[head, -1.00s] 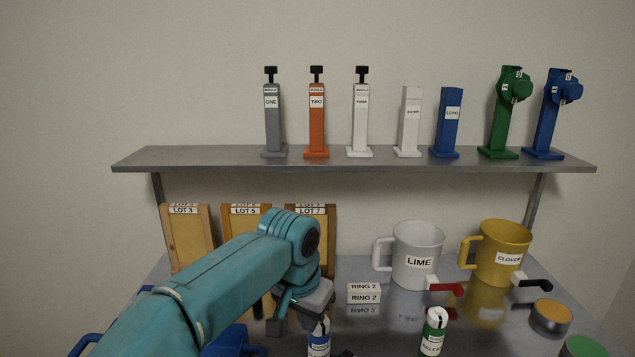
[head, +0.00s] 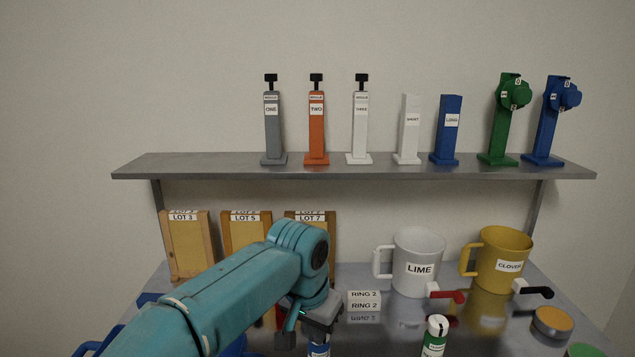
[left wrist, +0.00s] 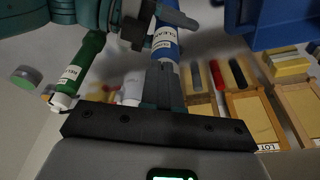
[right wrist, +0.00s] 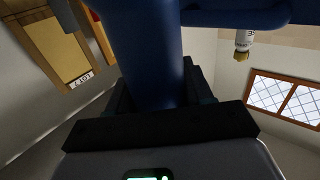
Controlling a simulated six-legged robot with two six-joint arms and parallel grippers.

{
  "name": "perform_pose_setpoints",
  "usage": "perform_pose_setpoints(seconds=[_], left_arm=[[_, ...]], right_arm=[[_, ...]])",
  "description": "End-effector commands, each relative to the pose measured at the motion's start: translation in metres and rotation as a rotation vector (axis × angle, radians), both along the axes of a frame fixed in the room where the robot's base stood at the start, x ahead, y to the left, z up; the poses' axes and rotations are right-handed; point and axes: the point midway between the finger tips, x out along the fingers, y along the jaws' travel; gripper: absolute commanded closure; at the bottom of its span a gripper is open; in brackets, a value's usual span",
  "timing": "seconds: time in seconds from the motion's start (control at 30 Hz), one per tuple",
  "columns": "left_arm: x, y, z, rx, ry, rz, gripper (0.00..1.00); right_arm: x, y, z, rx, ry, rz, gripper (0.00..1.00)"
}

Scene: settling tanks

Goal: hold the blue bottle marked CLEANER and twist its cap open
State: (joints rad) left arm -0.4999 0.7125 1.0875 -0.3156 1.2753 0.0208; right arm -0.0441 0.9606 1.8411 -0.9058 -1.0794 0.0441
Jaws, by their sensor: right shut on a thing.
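The blue bottle (head: 318,350) stands low in the head view, its top hidden under my left gripper (head: 308,335). In the left wrist view the bottle (left wrist: 166,54) shows a white label reading "CLEA". The left fingers (left wrist: 163,82) point at its near end, close together; the cap is hidden there, and whether they grip it is unclear. In the right wrist view the bottle's blue body (right wrist: 145,50) fills the space between the fingers of my right gripper (right wrist: 158,98), which is shut on it. The right gripper is outside the head view.
A green bottle (head: 434,337) with a white cap stands to the right. LOT boards (head: 187,250) stand left, under a shelf (head: 350,164). A blue bin (left wrist: 270,22) shows in the left wrist view.

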Motion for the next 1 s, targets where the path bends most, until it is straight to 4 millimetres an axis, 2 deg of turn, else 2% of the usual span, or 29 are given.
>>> perform_pose_setpoints(seconds=[0.23,0.53,0.7,1.0], left_arm=[[-0.006,0.0,0.004,-0.001,-0.001,0.0,1.0],[-0.005,0.0,0.043,-0.001,-0.004,0.001,1.0],[-0.006,0.0,0.058,0.0,-0.001,-0.001,1.0],[-0.006,0.001,0.06,0.001,0.001,0.0,1.0]], right_arm=[[0.0,0.0,0.0,0.001,-0.001,0.0,0.92],[0.001,0.0,0.001,0.001,0.0,-0.002,0.92],[0.001,-0.001,0.001,0.001,0.0,-0.002,0.92],[0.001,-0.001,0.001,0.002,0.001,-0.002,0.92]])
